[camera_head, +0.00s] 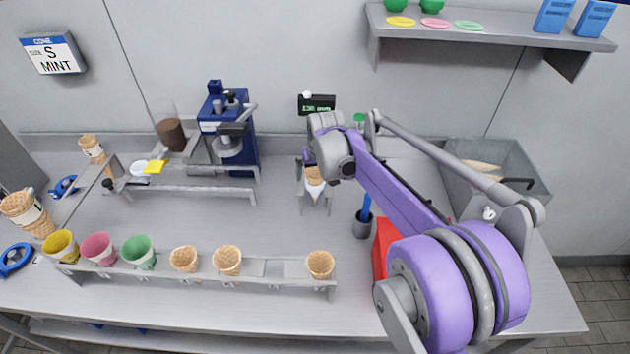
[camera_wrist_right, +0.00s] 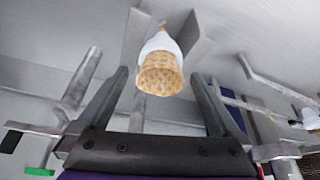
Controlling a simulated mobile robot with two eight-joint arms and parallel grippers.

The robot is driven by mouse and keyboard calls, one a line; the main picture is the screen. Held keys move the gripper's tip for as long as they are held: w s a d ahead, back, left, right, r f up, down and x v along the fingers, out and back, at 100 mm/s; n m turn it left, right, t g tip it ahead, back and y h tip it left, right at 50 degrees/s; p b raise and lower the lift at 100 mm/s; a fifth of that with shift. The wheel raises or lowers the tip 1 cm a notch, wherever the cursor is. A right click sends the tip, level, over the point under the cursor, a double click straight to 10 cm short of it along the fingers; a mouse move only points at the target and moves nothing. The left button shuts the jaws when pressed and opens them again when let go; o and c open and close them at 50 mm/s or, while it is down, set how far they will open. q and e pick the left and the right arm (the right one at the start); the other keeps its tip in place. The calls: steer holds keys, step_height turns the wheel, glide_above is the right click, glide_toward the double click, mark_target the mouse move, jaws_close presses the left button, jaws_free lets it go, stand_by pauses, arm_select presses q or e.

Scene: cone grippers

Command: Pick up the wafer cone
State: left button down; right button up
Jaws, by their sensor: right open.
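A wafer cone (camera_head: 314,178) with a white sleeve around its lower part stands in a metal holder (camera_head: 300,197) in the middle of the table. Its tan waffle top (camera_wrist_right: 160,75) also shows in the right wrist view, with the white sleeve behind it. My right gripper (camera_head: 312,160) is at the cone, its fingers mostly hidden by my wrist in the head view. In the right wrist view its two fingers are spread, one on each side of the cone, and it holds nothing. Contact cannot be told. My left gripper is out of view.
A front rack (camera_head: 200,278) holds yellow, pink and green cups (camera_head: 138,252) and several plain wafer cones (camera_head: 320,264). A blue machine (camera_head: 227,130) stands behind left. A red box (camera_head: 381,250), a dark cup (camera_head: 362,226) and a clear bin (camera_head: 515,165) are at right.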

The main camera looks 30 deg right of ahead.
steer(key=shift+c, duration=0.3)
steer(key=c, duration=0.8)
steer(key=shift+o, duration=0.2)
steer(key=shift+r, duration=0.15)
